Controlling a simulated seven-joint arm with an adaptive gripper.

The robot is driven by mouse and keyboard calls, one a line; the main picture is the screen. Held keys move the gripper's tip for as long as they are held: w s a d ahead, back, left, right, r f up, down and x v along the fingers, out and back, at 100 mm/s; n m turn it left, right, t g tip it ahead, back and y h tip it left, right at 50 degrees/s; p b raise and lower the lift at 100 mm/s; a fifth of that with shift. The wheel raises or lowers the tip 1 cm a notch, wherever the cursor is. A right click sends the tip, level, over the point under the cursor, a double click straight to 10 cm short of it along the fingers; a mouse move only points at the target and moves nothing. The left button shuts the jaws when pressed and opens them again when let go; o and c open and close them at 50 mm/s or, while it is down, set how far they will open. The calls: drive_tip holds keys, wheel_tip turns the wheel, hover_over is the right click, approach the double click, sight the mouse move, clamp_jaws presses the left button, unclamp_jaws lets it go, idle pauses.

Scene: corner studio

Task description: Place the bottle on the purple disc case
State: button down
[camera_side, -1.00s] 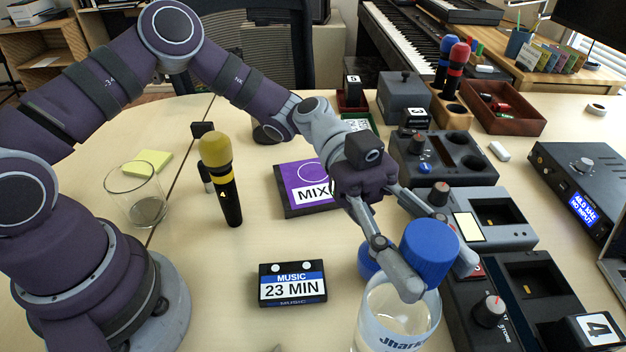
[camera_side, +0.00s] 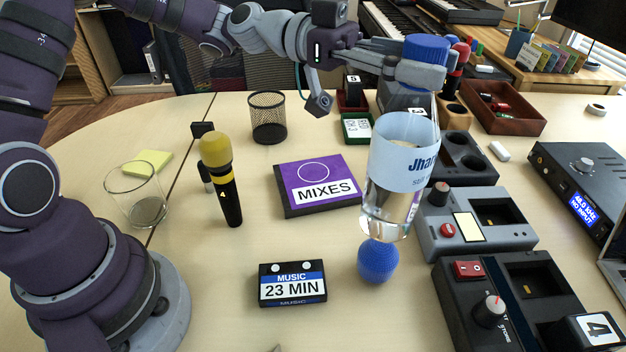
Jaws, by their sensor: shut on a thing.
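A clear bottle (camera_side: 400,180) with a blue cap and a pale label hangs upright in the air at the right of centre. My gripper (camera_side: 425,65) is shut on it just below the cap, with the fingers coming in from the left. The purple disc case (camera_side: 317,184), marked MIXES, lies flat on the table to the left of the bottle, with nothing on it. The bottle's base is clear of the table and appears just above a blue ball-like thing (camera_side: 378,264) in the picture.
A yellow-topped microphone (camera_side: 220,178) and an empty glass (camera_side: 138,196) stand left of the case. A MUSIC cassette (camera_side: 292,285) lies in front. A mesh cup (camera_side: 268,118) stands behind. Grey devices (camera_side: 472,226) line the right side.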

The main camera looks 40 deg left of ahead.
drive_tip(key=w+a+r+n+t+y, duration=0.1)
drive_tip(key=w+a+n+t+y, duration=0.4)
drive_tip(key=a, duration=0.4)
drive_tip(key=w+a+r+n+t+y, duration=0.1)
drive_tip(key=w+a+n+t+y, duration=0.15)
drive_tip(key=a+n+t, duration=0.4)
wheel_tip(320, 180, down, 10)
drive_tip(key=a+m, duration=0.2)
drive_tip(key=shift+s+a+y, duration=0.2)
drive_tip(key=shift+a+y, duration=0.05)
drive_tip(key=shift+y, duration=0.1)
drive_tip(key=shift+f+t, duration=0.2)
drive_tip(key=shift+t, duration=0.05)
drive_tip(key=c, duration=0.7)
unclamp_jaws()
drive_tip(key=shift+c, duration=0.2)
